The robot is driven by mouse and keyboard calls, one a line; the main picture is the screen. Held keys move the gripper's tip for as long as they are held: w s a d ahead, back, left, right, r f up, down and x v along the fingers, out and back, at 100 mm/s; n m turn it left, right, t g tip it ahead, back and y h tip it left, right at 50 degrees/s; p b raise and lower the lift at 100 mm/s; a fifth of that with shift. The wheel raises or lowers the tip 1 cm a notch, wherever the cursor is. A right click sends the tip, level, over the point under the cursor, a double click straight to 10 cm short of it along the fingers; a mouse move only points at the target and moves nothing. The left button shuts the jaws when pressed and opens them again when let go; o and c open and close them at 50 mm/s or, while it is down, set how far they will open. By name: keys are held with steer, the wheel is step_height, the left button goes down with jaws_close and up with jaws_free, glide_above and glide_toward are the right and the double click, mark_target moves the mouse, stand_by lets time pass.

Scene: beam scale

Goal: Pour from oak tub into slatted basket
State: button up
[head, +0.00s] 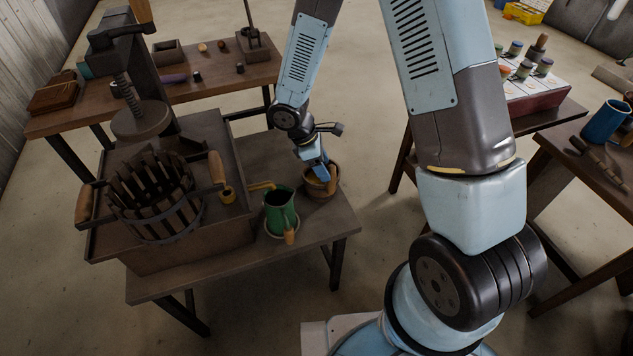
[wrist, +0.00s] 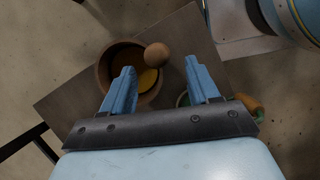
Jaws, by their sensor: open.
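The oak tub (head: 317,188) is a small round brown wooden tub on the right part of the bench, with a raised wooden handle at its side. In the wrist view the tub (wrist: 105,68) shows from above with something yellow inside. My gripper (head: 318,172) is over the tub; in the wrist view my gripper's (wrist: 163,70) blue fingers are apart, with the tub's knob-ended handle beyond and between them. I cannot tell whether a finger touches the tub. The slatted basket (head: 160,227) stands on the press at left, its dark upright slats bound by a hoop.
A green jug (head: 281,211) stands on the bench between the tub and the press. The press screw and plate (head: 141,118) hang above the basket's back.

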steer(key=shift+d+x, duration=0.2)
steer(key=shift+x, duration=2.95)
steer(key=shift+s, duration=0.15)
jaws_close()
